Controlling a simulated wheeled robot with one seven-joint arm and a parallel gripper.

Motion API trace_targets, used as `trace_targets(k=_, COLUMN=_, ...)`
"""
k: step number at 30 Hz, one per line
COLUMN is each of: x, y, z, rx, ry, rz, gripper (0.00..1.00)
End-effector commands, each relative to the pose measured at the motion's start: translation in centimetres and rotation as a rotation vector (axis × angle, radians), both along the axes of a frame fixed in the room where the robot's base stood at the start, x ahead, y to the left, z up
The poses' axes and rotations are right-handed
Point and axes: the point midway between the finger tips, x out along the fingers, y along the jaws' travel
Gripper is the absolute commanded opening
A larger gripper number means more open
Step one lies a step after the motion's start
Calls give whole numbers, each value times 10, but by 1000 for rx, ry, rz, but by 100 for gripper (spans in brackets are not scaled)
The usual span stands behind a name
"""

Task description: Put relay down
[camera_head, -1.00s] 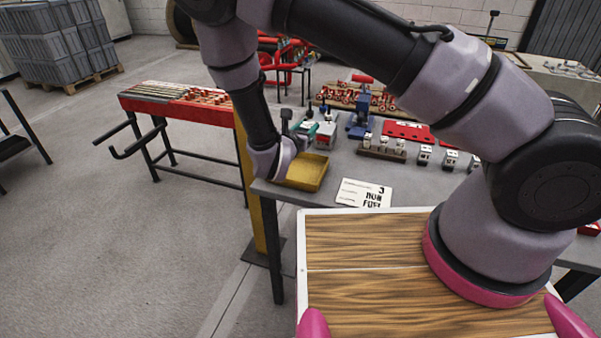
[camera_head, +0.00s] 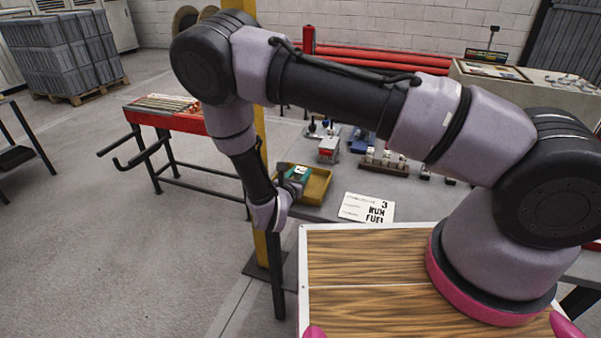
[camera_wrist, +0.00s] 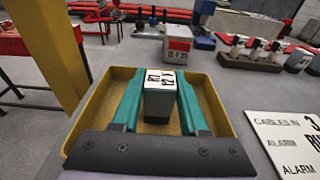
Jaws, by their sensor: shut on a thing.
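The relay (camera_wrist: 160,95) is a small grey block with a white, black-lettered top face and a dark lower part. In the wrist view it sits between the two green fingers of my gripper (camera_wrist: 160,100), which are shut on it. Behind and around it is a yellow tray (camera_wrist: 215,105) on the grey table. In the head view my gripper (camera_head: 292,173) is at the left part of the yellow tray (camera_head: 317,188), and the relay is too small to make out clearly. I cannot tell whether the relay touches the tray floor.
A white card (camera_head: 367,208) with black lettering lies right of the tray. A grey and red block (camera_head: 328,150) and a row of small parts on a brown base (camera_head: 383,160) stand further back. A yellow post (camera_wrist: 45,50) rises close to the tray's left.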

Motion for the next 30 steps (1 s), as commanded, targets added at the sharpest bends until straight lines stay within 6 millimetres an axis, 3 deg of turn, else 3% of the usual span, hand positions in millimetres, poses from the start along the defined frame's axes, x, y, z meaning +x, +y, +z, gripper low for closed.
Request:
trace_targets(k=6, x=0, y=0, z=-2, rx=0, ry=-1, rz=0, gripper=0)
trace_targets(k=7, x=0, y=0, z=-2, rx=0, ry=0, rz=0, gripper=47)
trace_targets(k=9, x=0, y=0, z=-2, rx=0, ry=0, rz=0, gripper=73)
trace_targets(k=21, x=-2, y=1, z=1, rx=0, ry=0, rz=1, gripper=73)
trace_targets(k=26, x=-24, y=10, z=5, rx=1, ry=-1, rz=4, gripper=73)
trace_targets(k=30, x=-54, y=21, z=9, rx=0, ry=1, rz=5, gripper=73)
